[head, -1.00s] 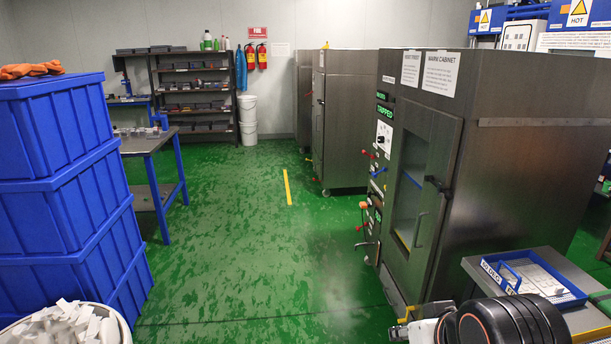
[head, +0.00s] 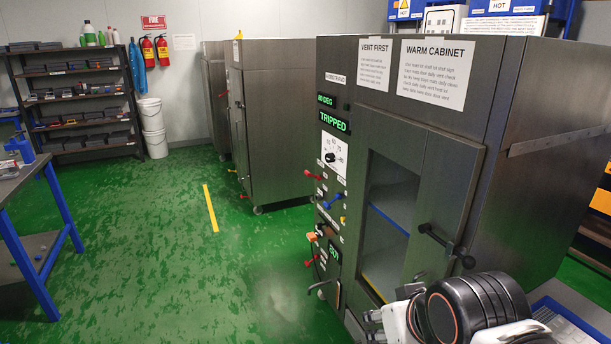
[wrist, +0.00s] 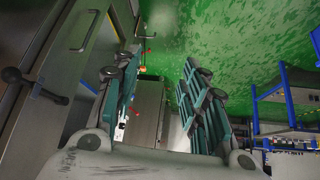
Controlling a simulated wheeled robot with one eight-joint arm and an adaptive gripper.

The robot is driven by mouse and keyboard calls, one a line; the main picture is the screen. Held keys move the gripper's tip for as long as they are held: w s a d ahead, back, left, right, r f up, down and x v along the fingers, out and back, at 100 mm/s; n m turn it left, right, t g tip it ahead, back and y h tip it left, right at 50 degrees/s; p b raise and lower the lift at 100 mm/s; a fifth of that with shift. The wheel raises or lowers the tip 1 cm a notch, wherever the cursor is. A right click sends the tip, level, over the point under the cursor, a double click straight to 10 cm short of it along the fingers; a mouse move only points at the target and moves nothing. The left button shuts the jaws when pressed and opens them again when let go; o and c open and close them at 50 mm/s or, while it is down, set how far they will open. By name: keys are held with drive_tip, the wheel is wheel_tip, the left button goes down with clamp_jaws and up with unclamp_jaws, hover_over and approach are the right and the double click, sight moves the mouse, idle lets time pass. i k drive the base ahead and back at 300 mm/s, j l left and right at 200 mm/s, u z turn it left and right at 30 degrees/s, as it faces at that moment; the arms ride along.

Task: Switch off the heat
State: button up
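The warm cabinet (head: 490,100) stands at centre right in the head view. Its narrow front panel holds a green display reading TRIPPED (head: 335,122) and a dial with a black knob (head: 331,157). Below are red levers (head: 313,176), a blue lever (head: 333,201), a small yellow control (head: 343,219) and an orange knob (head: 312,237). Their small labels are unreadable. I cannot tell which control is the heat switch. My gripper (wrist: 160,85) is open and empty in the wrist view, apart from the panel. The cabinet door (wrist: 88,28) is left of it.
The cabinet door has a black handle (head: 446,245). A blue tray (head: 570,325) lies at lower right, close to my arm. A blue-legged table (head: 40,245) stands at left, and a dark shelf (head: 75,105) behind. The green floor between table and cabinet is clear.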

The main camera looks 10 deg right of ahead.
sight(307, 173)
drive_tip(key=i+j, duration=0.2)
drive_tip(key=i, duration=0.3)
drive_tip(key=i+j, duration=0.25)
drive_tip(key=i, duration=0.25)
drive_tip(key=i+j+z, duration=0.1)
drive_tip(key=i, duration=0.4)
drive_tip(key=i+j, duration=0.35)
drive_tip(key=i, duration=0.15)
drive_tip(key=i+j, duration=0.25)
drive_tip(key=i, duration=0.25)
drive_tip(key=z, duration=0.05)
